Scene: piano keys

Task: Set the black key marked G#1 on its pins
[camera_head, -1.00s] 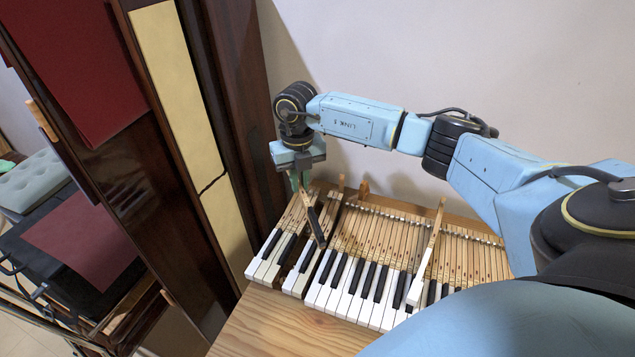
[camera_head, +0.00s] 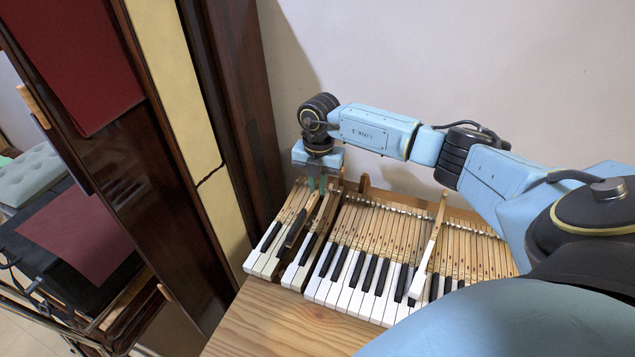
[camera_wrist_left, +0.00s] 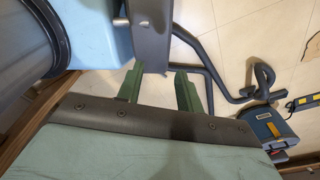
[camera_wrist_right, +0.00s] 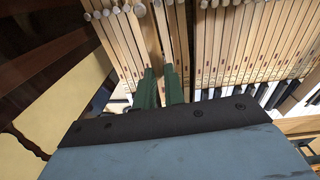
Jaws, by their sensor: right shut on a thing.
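The black key marked G#1 (camera_head: 296,229) is a black-topped key on a long wooden stick, at the left end of the keyboard in the head view. My right gripper (camera_head: 317,183) is shut on the rear part of its stick. The key lies along the other keys, near a gap in the row; I cannot tell whether it touches the pins. Its mark is too small to read. In the right wrist view the green fingers (camera_wrist_right: 161,86) point down among the wooden sticks. My left gripper (camera_wrist_left: 160,90) is open and empty above the floor, away from the keyboard.
The keyboard (camera_head: 350,285) stands on a wooden bench (camera_head: 270,325). A loose white-fronted key (camera_head: 429,250) lies slantwise across the keys to the right. A dark wooden piano case (camera_head: 245,120) rises close on the left, and a pale wall (camera_head: 430,60) stands behind.

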